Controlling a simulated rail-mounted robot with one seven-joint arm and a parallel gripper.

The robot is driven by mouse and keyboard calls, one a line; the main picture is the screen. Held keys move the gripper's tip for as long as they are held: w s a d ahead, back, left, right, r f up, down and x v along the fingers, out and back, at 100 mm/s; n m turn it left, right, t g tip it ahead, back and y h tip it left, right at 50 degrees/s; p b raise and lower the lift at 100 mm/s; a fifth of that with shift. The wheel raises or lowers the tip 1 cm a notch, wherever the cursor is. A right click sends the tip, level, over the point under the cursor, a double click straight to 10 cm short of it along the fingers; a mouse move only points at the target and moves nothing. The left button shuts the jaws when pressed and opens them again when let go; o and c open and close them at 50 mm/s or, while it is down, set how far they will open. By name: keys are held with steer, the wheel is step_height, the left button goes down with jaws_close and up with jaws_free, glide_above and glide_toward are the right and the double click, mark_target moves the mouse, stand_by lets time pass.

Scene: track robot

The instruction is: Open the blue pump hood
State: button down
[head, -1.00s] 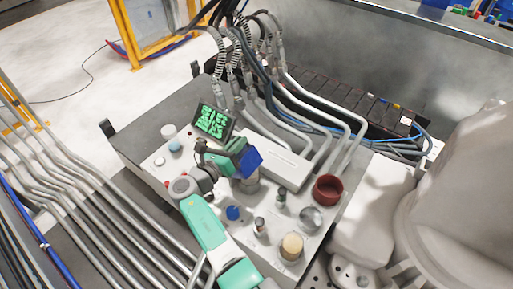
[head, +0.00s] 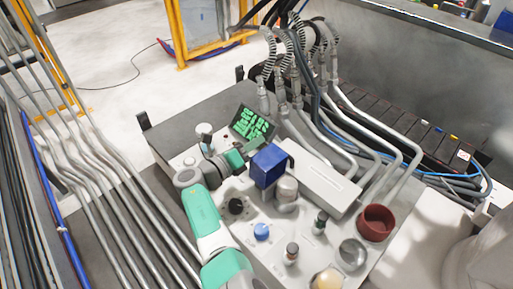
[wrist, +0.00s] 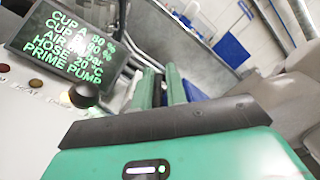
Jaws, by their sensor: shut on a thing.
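The blue pump hood (head: 268,166) is a small blue box on the grey cabinet top, up and to the left of a pale cylinder (head: 288,192), which shows uncovered beside it. My gripper (head: 248,158) comes in from the left, its fingertips against the left side of the hood. In the wrist view the two green fingers of my gripper (wrist: 163,88) are close together, with a patch of the blue hood (wrist: 197,90) to their right. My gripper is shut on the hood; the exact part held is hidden.
A display with green text (head: 253,123) stands behind my wrist. A black knob (head: 236,206), blue button (head: 261,232), red cup (head: 376,222) and long pale box (head: 318,178) share the cabinet top. Hoses and pipes rise behind; more pipes run along the left.

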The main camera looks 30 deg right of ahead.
steer(key=shift+w+f+b, duration=0.25)
steer(key=shift+f+b, duration=0.3)
steer(key=shift+f, duration=0.1)
